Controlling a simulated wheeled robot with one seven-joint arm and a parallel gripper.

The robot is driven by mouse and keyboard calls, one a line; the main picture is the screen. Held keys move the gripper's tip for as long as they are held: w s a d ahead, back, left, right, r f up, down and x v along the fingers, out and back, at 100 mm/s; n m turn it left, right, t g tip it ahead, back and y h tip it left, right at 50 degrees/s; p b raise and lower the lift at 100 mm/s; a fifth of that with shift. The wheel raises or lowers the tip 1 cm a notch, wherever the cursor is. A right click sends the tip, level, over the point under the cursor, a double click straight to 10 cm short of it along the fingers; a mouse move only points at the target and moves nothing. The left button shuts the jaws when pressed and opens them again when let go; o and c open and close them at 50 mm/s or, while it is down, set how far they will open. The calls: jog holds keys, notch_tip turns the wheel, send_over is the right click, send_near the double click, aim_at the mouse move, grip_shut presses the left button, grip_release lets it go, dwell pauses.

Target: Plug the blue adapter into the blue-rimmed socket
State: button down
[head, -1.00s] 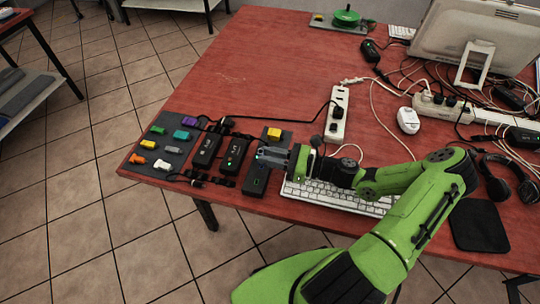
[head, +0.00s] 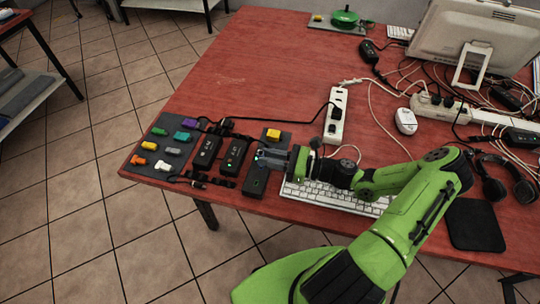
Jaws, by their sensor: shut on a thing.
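My gripper (head: 262,157) is shut at the end of the green arm, pointing left over the far end of a black box (head: 254,182). It is shut on a small piece that the fingers mostly hide; I take it for the blue adapter, but its colour is hard to make out. I cannot tell whether the piece touches the box. No blue rim on a socket can be made out at this size. Two other black boxes (head: 206,152) and (head: 235,156) with small lit marks lie to the left.
Several coloured pieces lie on a dark mat (head: 152,165) at the left table edge. A yellow block (head: 273,134) sits just behind my gripper. A white keyboard (head: 335,198) lies under my arm, and a white power strip (head: 337,115) stands behind. The table's far left is clear.

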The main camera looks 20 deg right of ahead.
jog(key=shift+f+b, duration=0.55)
jog(key=shift+f, duration=0.65)
jog(key=c, duration=0.9)
grip_release()
jog(key=p+v, duration=0.2)
jog(key=v, duration=1.4)
jog(key=shift+r, duration=0.1)
jog(key=shift+a, duration=0.1)
